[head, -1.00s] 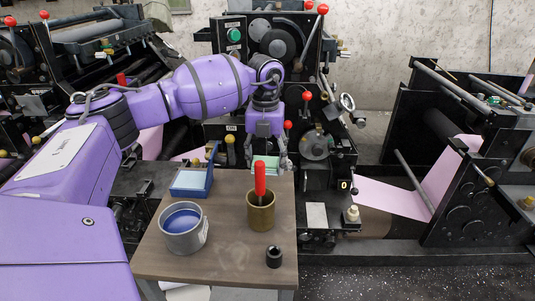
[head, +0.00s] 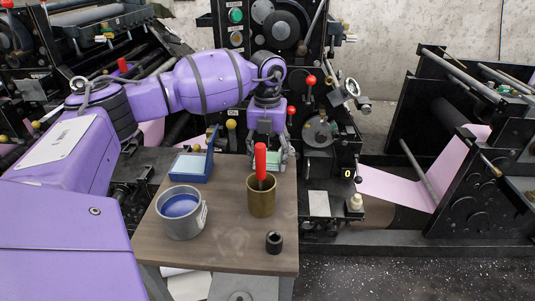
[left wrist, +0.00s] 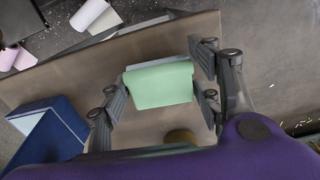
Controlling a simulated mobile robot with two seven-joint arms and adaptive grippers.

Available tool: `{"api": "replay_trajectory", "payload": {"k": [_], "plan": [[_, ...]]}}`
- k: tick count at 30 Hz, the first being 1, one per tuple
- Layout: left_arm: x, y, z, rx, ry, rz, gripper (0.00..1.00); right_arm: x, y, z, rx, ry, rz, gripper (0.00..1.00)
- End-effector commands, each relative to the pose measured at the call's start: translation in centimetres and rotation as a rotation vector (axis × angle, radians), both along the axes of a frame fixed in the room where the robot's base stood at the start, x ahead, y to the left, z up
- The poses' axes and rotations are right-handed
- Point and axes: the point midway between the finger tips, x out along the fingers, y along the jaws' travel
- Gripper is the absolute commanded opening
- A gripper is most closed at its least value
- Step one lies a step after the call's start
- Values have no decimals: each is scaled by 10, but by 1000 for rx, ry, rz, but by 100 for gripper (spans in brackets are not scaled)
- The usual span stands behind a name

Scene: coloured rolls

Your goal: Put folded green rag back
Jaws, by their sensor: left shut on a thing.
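The folded green rag (left wrist: 160,84) is pale green and lies between the fingers of my left gripper (left wrist: 162,88) in the left wrist view. My left gripper is shut on it. In the head view my left gripper (head: 268,158) points down at the back edge of the small brown table (head: 230,245), behind the brass cup. Only a little of the rag (head: 273,160) shows there between the fingers. I cannot tell whether the rag touches the tabletop. My right gripper is in neither view.
Black press machinery (head: 320,150) rises close behind.

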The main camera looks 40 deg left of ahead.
Motion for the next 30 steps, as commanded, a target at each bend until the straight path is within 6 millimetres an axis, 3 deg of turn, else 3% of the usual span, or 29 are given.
{"api": "replay_trajectory", "payload": {"k": [12,13,18,25,30], "plan": [[0,0,-9,0,0,0,37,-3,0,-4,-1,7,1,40],[0,0,-9,0,0,0,59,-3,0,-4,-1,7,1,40],[0,0,-9,0,0,0,80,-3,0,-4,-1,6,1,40],[0,0,-9,0,0,0,80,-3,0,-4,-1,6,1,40],[0,0,-9,0,0,0,99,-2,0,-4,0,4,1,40]]}}
